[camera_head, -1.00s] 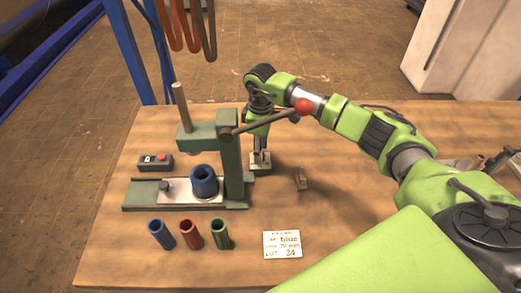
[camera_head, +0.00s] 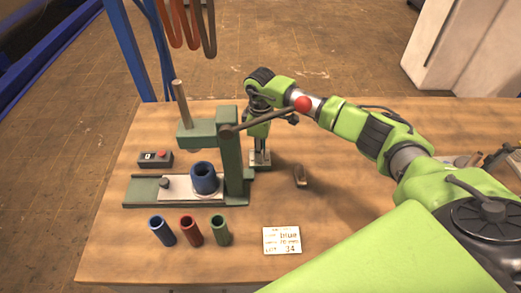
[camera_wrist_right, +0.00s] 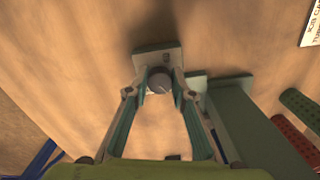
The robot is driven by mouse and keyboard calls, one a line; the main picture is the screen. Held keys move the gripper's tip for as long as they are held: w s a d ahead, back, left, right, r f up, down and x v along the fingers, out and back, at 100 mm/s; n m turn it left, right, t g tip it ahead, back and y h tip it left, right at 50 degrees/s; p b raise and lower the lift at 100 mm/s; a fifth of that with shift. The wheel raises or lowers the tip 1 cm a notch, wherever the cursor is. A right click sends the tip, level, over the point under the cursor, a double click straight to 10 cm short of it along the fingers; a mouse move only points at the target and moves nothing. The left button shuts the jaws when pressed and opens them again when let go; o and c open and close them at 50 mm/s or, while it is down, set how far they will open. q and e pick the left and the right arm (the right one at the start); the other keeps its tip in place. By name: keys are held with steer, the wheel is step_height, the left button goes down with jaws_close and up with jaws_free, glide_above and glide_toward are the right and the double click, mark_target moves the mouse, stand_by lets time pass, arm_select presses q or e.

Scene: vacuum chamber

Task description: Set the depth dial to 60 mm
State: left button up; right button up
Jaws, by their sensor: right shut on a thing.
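The depth dial (camera_wrist_right: 159,80) is a small round grey knob with a light pointer line, on a small plate (camera_wrist_right: 150,55) in the right wrist view. In the head view that grey-green plate (camera_head: 260,166) stands on the bench just right of the green press (camera_head: 231,160). My right gripper (camera_wrist_right: 160,90) points down at the dial, with its two fingertips on either side of the knob, shut on it. In the head view the right gripper hides the knob. The scale reading is too small to make out. My left gripper is not in view.
A blue cylinder (camera_head: 204,178) sits on the press bed. A button box (camera_head: 155,159) is at left, a printed card (camera_head: 282,240) in front.

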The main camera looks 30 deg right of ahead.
steer(key=n+b, duration=0.2)
steer(key=n, duration=0.3)
steer(key=shift+w+n, duration=0.1)
steer(key=shift+n, duration=0.3)
steer(key=n+b, duration=0.3)
steer(key=n, duration=0.3)
steer(key=n+b, duration=0.3)
steer(key=n, duration=0.3)
steer(key=shift+w+n, duration=0.1)
steer(key=shift+n, duration=0.3)
steer(key=n+b, duration=0.2)
steer(key=n, duration=0.3)
steer(key=shift+a+b, duration=0.1)
steer(key=shift+b, duration=0.2)
steer(key=o, duration=1.1)
